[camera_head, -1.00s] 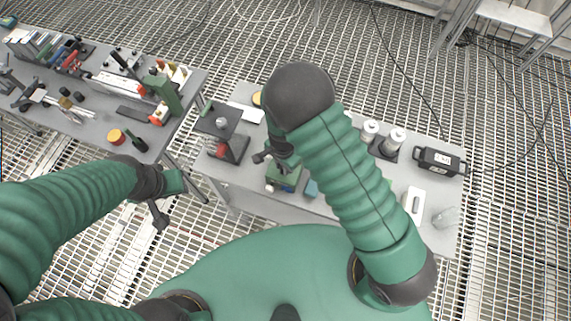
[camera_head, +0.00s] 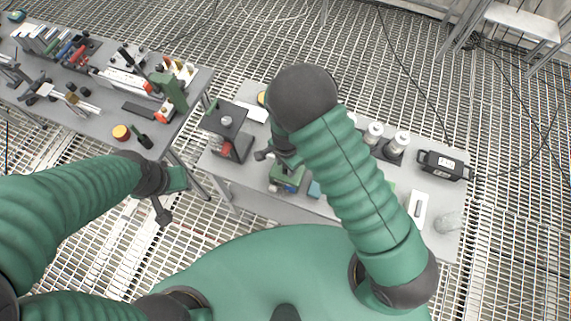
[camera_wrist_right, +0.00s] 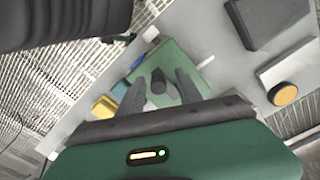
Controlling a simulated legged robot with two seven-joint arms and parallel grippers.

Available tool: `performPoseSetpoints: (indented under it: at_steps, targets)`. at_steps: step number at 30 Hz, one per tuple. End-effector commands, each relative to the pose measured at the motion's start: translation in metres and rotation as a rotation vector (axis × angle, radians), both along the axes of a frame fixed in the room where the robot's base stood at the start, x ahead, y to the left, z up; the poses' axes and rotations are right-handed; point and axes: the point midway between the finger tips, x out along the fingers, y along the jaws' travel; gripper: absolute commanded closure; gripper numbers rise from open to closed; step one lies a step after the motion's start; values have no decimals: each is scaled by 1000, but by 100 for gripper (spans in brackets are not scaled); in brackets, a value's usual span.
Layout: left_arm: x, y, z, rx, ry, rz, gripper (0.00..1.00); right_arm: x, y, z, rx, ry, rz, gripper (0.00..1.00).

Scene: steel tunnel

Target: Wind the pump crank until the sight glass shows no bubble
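A small green device (camera_head: 287,178), which looks like the pump, stands on the grey table below my right arm. Its green top (camera_wrist_right: 180,62) fills the middle of the right wrist view, with a dark upright knob (camera_wrist_right: 158,80) that looks like the crank handle. My right gripper (camera_wrist_right: 161,84) is open, with its two fingers apart on either side of the knob; I cannot tell whether they touch it. In the head view the right gripper (camera_head: 276,150) is partly hidden by its own arm. I cannot make out the sight glass or a bubble. My left gripper (camera_head: 163,212) hangs empty beside the table.
A dark stand (camera_head: 228,130) is left of the device. A second table (camera_head: 95,125) with tools is at left. Grating floor (camera_head: 365,50) surrounds both.

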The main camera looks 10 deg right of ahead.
Motion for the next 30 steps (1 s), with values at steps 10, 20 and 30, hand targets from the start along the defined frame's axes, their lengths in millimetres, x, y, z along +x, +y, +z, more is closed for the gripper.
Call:
performPoseSetpoints:
  at_steps: [10,20,30]
  targets:
    - [0,0,20,0,0,0,64,-1,0,21,0,1,0,58]
    - [0,0,98,0,0,0,64,0,1,107,0,1,0,58]
    - [0,0,152,0,0,0,64,1,1,169,-2,4,1,58]
